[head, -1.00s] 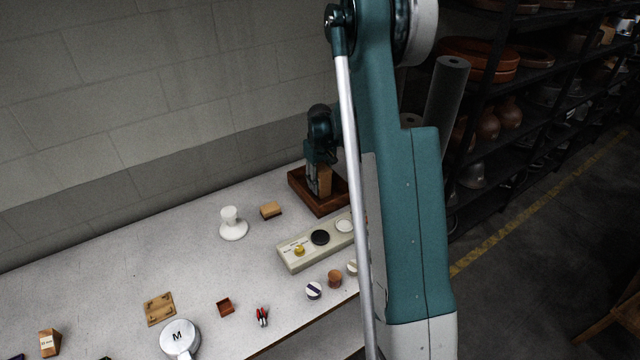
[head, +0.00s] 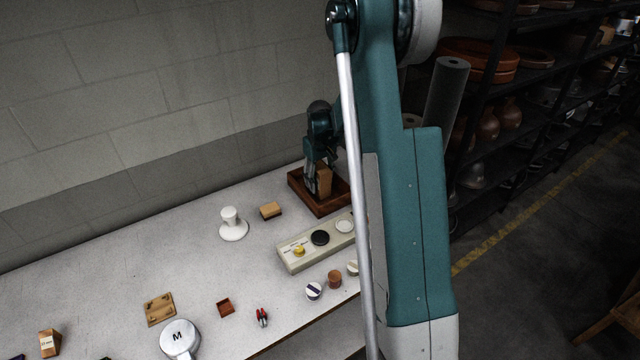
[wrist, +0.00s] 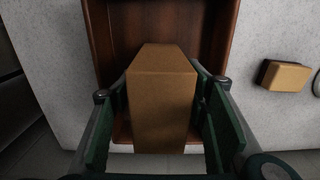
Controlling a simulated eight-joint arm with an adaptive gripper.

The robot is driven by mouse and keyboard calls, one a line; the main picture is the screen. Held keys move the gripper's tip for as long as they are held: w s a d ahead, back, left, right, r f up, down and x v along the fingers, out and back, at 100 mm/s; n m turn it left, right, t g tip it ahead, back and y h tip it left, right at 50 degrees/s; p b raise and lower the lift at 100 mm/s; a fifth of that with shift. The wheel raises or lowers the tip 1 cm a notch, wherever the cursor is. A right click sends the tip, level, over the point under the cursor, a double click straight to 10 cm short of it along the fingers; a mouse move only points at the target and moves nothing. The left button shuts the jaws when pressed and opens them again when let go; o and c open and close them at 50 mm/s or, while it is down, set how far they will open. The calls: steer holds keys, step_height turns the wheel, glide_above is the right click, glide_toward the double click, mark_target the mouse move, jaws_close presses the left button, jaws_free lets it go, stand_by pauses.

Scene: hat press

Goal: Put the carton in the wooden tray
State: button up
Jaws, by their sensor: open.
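The brown carton (wrist: 161,100) stands upright inside the dark wooden tray (wrist: 222,22), near one end of it, in the wrist view. In the head view the carton (head: 324,181) shows in the tray (head: 297,181) at the back right of the table. My gripper (wrist: 160,118) is open around the carton, with one finger on each side. A gap shows on the right side; on the left I cannot tell if the finger touches. The carton's underside is hidden. In the head view my gripper (head: 316,180) is at the carton, partly behind it.
A control box with buttons (head: 293,262) lies in front of the tray. A small tan block (head: 270,210) and a white stand (head: 232,230) are to the left. Several small items lie along the front edge. The wall is behind the table.

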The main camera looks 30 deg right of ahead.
mark_target(319, 167)
step_height(319, 167, up, 11)
steer(key=shift+f+p, duration=0.2)
steer(key=shift+p, duration=0.1)
steer(key=shift+r, duration=0.1)
stand_by(0.7)
steer(key=shift+s+a+r, duration=0.1)
steer(key=shift+a+r, duration=0.05)
steer(key=shift+a, duration=0.05)
steer(key=s+a+r+t, duration=0.3)
steer(key=s+a+r, duration=1.2)
steer(key=a+r, duration=0.25)
steer(key=s+a+t, duration=0.2)
steer(key=s+a, duration=0.4)
steer(key=s, duration=0.4)
steer(key=s+a+t, duration=0.2)
steer(key=s+a, duration=0.4)
steer(key=s, duration=0.5)
steer(key=shift+s+a+f, duration=0.25)
steer(key=shift+a+f, duration=0.05)
